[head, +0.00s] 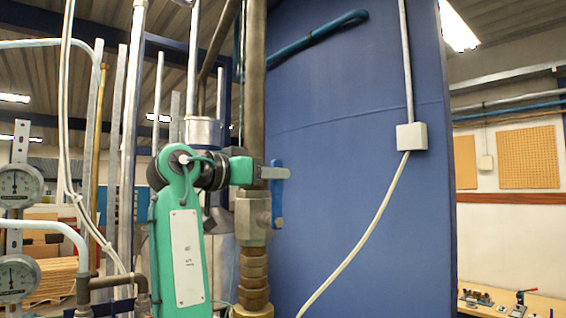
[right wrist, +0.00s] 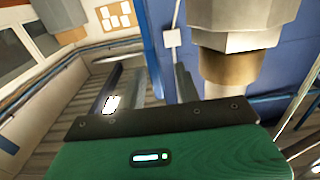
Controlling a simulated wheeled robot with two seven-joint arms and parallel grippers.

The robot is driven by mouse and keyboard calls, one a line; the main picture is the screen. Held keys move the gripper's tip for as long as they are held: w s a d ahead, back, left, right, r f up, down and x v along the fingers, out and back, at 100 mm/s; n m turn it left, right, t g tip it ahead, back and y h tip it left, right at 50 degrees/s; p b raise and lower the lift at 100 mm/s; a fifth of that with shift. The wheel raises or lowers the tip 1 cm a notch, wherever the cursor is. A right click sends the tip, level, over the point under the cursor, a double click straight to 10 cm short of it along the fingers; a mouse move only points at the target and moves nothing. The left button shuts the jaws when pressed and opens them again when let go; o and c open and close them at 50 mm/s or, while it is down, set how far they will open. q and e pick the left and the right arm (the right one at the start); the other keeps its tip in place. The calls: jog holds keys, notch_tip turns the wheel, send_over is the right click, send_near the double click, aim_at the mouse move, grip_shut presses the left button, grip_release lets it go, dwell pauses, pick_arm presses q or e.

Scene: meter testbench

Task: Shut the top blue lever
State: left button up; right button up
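The blue lever (head: 278,208) hangs upright along the right side of a metal valve (head: 253,212) on the vertical pipe in the head view. My right gripper (head: 282,173) reaches in from the left at the lever's upper part. A grey finger crosses in front of the lever, with blue showing above and below it. I cannot tell whether it touches. In the right wrist view the gripper's two dark fingers (right wrist: 148,88) stand apart, so it is open. My left gripper is not in view.
Brass fittings (head: 253,272) continue down the pipe. A large blue panel (head: 345,190) stands behind, with a grey junction box (head: 411,136) and cable. Pressure gauges (head: 18,186) and pipes crowd the left. A workbench (head: 510,303) is at the lower right.

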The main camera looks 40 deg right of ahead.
jog(key=d+p, duration=0.1)
jog(key=d, duration=0.2)
jog(key=shift+d, duration=0.2)
jog(key=shift+r, duration=0.1)
grip_shut()
